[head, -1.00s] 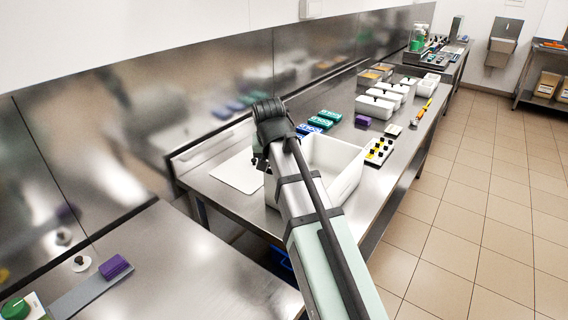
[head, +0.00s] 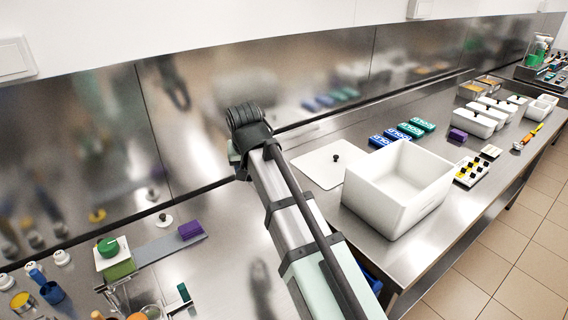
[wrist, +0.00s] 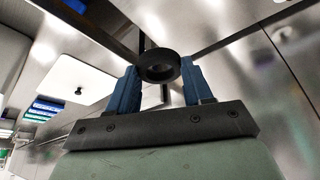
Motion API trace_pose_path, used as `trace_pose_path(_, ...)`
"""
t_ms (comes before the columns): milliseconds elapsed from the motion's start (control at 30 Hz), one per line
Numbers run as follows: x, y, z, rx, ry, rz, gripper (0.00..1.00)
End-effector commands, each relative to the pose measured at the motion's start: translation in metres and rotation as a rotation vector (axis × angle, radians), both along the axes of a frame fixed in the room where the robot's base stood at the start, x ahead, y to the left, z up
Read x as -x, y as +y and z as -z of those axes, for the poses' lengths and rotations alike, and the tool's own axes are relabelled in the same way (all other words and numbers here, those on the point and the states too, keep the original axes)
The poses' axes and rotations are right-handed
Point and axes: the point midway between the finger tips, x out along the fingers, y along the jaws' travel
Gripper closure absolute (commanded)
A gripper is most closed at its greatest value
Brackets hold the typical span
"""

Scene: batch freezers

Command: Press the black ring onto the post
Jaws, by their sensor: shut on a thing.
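In the wrist view, the black ring (wrist: 158,66) is held between the two blue fingers of my gripper (wrist: 160,84). The ring is up off the counters, with its hole showing. In the head view, my arm's wrist hides the fingers and the ring. A small round white base with a dark upright piece (head: 163,220) stands on the near counter, left of my arm. It may be the post, but it is too small to tell. My gripper is apart from it.
A purple block (head: 191,230) lies on a grey strip near the white base. A green knob (head: 108,246) and several small containers crowd the lower left. A white bin (head: 398,190) and a white lid (head: 318,166) are on the right counter. A gap separates the counters.

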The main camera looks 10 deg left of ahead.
Motion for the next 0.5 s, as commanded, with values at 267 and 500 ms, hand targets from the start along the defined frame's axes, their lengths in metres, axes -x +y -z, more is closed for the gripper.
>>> trace_pose_path(267, 0.05, 0.086, 0.001, 0.0, -0.001, -0.149, 0.79)
trace_pose_path(500, 0.102, 0.152, 0.002, 0.0, -0.001, -0.272, 0.79)
